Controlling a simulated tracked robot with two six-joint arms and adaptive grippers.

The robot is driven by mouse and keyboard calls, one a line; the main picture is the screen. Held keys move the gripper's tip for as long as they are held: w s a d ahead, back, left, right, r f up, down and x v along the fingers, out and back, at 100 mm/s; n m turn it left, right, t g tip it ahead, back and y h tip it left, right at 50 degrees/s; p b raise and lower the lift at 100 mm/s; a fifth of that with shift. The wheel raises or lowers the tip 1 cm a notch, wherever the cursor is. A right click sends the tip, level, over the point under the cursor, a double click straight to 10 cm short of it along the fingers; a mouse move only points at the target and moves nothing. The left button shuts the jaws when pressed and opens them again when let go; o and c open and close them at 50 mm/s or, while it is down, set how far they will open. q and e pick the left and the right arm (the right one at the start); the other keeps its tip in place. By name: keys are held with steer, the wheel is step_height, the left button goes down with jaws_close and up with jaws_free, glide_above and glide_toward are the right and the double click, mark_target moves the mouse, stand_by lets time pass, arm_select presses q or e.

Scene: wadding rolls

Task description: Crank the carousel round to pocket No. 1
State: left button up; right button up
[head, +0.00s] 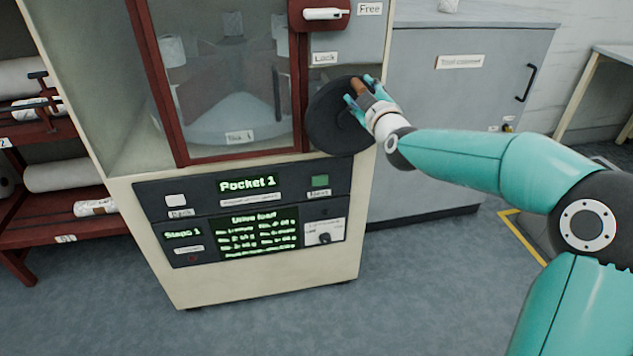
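The carousel cabinet (121,243) stands in the middle of the head view, with a red-framed glass door (183,87). Behind the glass is a pale carousel (204,129) with a tag whose number I cannot read surely. The upper display (247,184) reads "Pocket 1", and a smaller display (183,234) reads "Steps 1". The dark crank disc (326,124) sits right of the door and carries a brown handle (358,86). My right gripper (358,88) is at the disc, its teal fingers spread on either side of the handle. It looks open; contact is unclear. My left gripper is out of view.
A red latch with a white lever (325,14) sits above the crank, near "Free" and "Lock" labels. A red shelf (60,229) with white rolls stands left. A grey tool cabinet (424,90) stands behind right. The floor (420,300) in front is clear.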

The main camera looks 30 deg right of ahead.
steer(key=shift+o, duration=0.2)
steer(key=shift+r, duration=0.25)
steer(key=shift+s, duration=0.15)
steer(key=b+v, duration=0.1)
steer(key=v, duration=0.8)
steer(key=shift+s+b, duration=0.3)
steer(key=shift+s, duration=0.05)
steer(key=shift+a+f, duration=0.1)
